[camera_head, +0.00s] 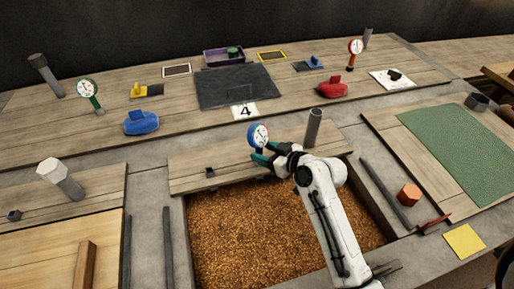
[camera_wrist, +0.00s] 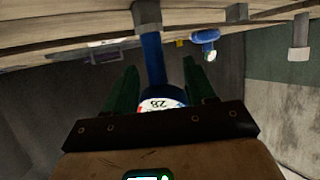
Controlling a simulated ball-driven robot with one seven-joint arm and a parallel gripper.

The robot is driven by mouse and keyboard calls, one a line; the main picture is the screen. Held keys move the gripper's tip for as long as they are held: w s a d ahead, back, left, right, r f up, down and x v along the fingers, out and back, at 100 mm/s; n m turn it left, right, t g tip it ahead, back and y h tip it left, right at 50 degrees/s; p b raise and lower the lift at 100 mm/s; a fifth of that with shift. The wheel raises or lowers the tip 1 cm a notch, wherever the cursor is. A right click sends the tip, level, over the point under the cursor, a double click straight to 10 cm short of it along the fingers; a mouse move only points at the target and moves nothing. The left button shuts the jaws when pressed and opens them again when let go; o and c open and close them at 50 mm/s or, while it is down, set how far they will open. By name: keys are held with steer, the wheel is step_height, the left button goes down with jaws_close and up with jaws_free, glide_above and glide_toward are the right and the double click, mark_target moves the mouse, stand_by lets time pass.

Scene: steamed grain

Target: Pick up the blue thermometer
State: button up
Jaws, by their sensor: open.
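The blue thermometer (camera_head: 258,133) has a round white dial in a blue rim and stands upright at the plank over the grain pit. In the wrist view its blue stem (camera_wrist: 152,58) runs between my fingers, with the dial close to my palm. My gripper (camera_head: 266,153) has green fingers, and these partly overlap the thermometer's lower part in the head view. In the wrist view my gripper (camera_wrist: 159,64) is open, with one finger on each side of the stem and gaps showing between. The stem's foot is hidden in the head view.
A grey post (camera_head: 314,127) stands just right of the thermometer, and a small dark block (camera_head: 210,172) lies left on the plank. Brown grain (camera_head: 240,230) fills the pit below. A green thermometer (camera_head: 88,90) and a red thermometer (camera_head: 355,48) stand on the back bench.

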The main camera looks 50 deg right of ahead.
steer(key=shift+d+x, duration=0.15)
steer(key=shift+x, duration=1.15)
steer(key=shift+d+x, duration=0.1)
steer(key=shift+x, duration=1.2)
steer(key=shift+s, duration=0.1)
jaws_close()
